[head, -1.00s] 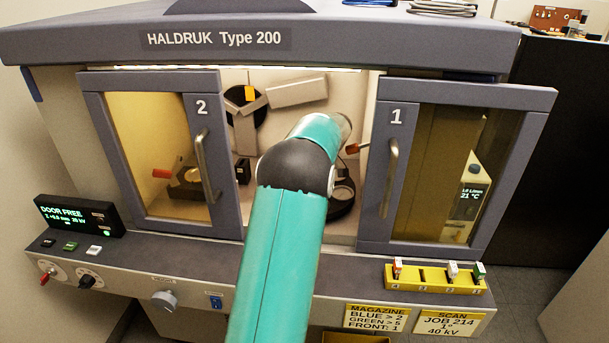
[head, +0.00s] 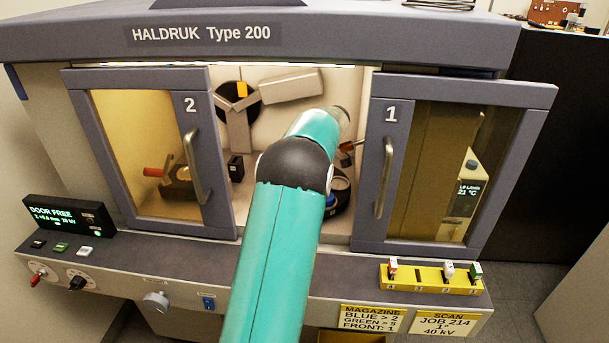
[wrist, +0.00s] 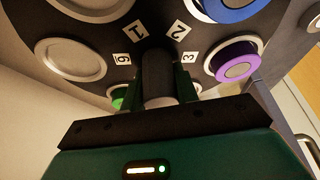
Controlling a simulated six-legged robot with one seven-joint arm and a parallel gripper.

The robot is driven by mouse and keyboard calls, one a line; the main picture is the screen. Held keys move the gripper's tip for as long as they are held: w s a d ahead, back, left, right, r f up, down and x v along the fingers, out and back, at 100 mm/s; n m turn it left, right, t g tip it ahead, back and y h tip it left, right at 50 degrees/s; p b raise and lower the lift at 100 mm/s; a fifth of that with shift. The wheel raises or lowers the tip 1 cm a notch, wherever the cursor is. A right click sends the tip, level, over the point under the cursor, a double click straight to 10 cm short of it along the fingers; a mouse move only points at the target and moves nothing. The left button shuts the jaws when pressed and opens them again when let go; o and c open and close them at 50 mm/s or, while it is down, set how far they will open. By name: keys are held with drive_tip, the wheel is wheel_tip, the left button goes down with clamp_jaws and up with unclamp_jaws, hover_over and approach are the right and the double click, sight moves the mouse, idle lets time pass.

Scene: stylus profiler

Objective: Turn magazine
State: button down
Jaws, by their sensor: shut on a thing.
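The magazine is a dark round plate (wrist: 160,15) with numbered seats, filling the top of the wrist view. Labels 1, 2, 3 and 6 show around its central dark knob (wrist: 158,68). A blue piece (wrist: 235,5) sits by label 2 and a purple piece (wrist: 237,63) by label 3. The round seats by 1 and 6 look bare grey. A green piece (wrist: 118,98) is partly hidden lower left. My gripper (wrist: 161,84) is shut on the knob. In the head view my arm hides the gripper and part of the magazine (head: 340,197).
Door 2 (head: 192,200) and door 1 (head: 378,200) flank the opening my arm reaches through. A red-handled device (head: 178,188) stands behind door 2. A yellow rack (head: 430,279) with small coloured items and a MAGAZINE label (head: 371,318) are at front right.

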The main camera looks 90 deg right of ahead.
drive_tip(key=shift+n+y, duration=0.7)
drive_tip(key=shift+n, duration=1.1)
drive_tip(key=shift+a+n, duration=0.1)
drive_tip(key=shift+n, duration=0.3)
drive_tip(key=c, duration=1.1)
unclamp_jaws()
drive_tip(key=shift+o, duration=0.2)
